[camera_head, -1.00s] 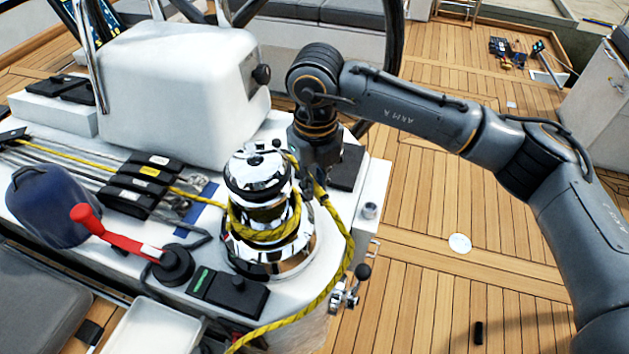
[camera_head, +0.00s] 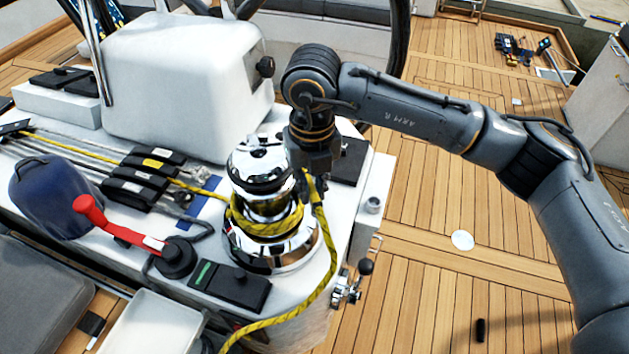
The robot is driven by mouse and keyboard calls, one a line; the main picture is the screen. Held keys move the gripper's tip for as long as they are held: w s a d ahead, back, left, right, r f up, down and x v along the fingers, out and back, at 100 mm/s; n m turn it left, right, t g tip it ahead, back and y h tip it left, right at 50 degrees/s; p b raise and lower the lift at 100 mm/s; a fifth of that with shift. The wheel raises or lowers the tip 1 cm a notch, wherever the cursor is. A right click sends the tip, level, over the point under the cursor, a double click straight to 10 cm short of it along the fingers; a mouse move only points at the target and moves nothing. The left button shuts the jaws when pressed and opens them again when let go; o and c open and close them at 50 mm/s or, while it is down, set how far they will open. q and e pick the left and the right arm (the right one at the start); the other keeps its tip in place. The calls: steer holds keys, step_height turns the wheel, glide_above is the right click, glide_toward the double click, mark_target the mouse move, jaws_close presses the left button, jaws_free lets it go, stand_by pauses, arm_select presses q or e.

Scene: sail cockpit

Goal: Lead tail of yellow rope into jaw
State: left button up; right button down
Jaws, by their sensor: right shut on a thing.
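A yellow rope (camera_head: 322,240) runs from the black clutches (camera_head: 145,180) to a chrome winch (camera_head: 262,165) and wraps around its drum. My right gripper (camera_head: 310,188) is at the winch's right side, beside the upper drum, shut on the yellow rope. From the gripper the tail hangs down the right of the winch, curves over the white console's edge and runs out at the bottom. The jaw at the top of the winch is hard to make out behind the gripper. My left gripper is not in view.
A red-handled lever (camera_head: 120,230) and a black switch panel (camera_head: 230,287) stand left of and in front of the winch. A white housing (camera_head: 180,80) rises behind. A metal fitting (camera_head: 350,283) is on the console's right side. Open teak deck (camera_head: 430,210) lies to the right.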

steer(key=shift+s+a+m, duration=0.75)
steer(key=shift+s+m, duration=0.25)
steer(key=shift+m, duration=0.3)
steer(key=shift+s+a+m+b, duration=0.15)
steer(key=shift+s+a+m, duration=0.3)
steer(key=shift+m, duration=0.25)
steer(key=shift+s+a+m+b, duration=0.15)
steer(key=shift+s+a+m, duration=0.2)
steer(key=shift+a+m, duration=0.3)
steer(key=shift+d, duration=0.15)
steer(key=shift+s+a+m, duration=0.3)
steer(key=shift+a+m, duration=0.3)
steer(key=shift+m, duration=0.05)
steer(key=shift+s+a+m, duration=0.25)
steer(key=shift+a+m, duration=0.3)
steer(key=shift+m, duration=0.05)
steer(key=c, duration=0.8)
jaws_free()
steer(key=shift+o, duration=0.2)
